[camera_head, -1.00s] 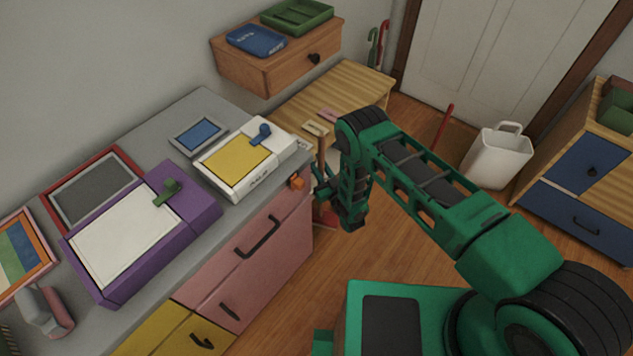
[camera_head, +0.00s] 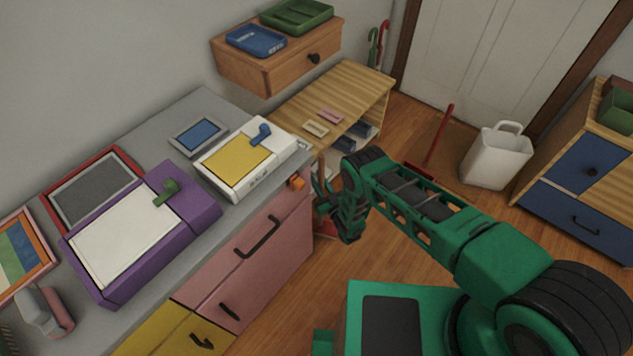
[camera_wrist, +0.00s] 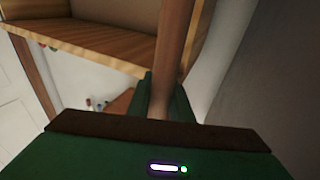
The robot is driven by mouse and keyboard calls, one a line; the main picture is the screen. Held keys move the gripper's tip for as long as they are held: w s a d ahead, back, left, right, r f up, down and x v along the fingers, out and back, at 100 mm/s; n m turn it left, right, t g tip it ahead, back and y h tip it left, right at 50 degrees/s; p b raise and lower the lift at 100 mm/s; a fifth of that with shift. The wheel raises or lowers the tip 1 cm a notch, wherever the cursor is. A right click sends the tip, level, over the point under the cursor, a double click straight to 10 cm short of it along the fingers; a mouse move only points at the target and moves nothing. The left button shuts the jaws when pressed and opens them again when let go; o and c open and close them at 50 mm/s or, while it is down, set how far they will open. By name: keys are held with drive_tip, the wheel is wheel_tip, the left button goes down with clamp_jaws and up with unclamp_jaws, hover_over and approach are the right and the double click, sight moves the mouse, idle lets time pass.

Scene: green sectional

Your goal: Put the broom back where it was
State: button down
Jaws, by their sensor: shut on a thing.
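The broom has a brown wooden handle. Its red lower end (camera_head: 326,229) shows in the head view, low beside the pink drawers. My gripper (camera_head: 326,196) is shut on the handle near the corner of the grey counter. In the wrist view the handle (camera_wrist: 174,48) runs upright between my gripper's green fingers (camera_wrist: 163,98). My arm hides part of the broom in the head view, and I cannot tell whether it touches the floor.
The grey counter (camera_head: 205,112) with pink drawers (camera_head: 268,238) stands close left of my gripper. A wooden shelf unit (camera_head: 350,88) is behind it. A red long-handled tool (camera_head: 441,140) stands near a white bin (camera_head: 496,158). Wooden floor between is clear.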

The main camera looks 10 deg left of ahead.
drive_tip(key=shift+s+a+f, duration=0.15)
drive_tip(key=shift+f, duration=0.45)
drive_tip(key=c, duration=1.6)
unclamp_jaws()
drive_tip(key=v, duration=1.2)
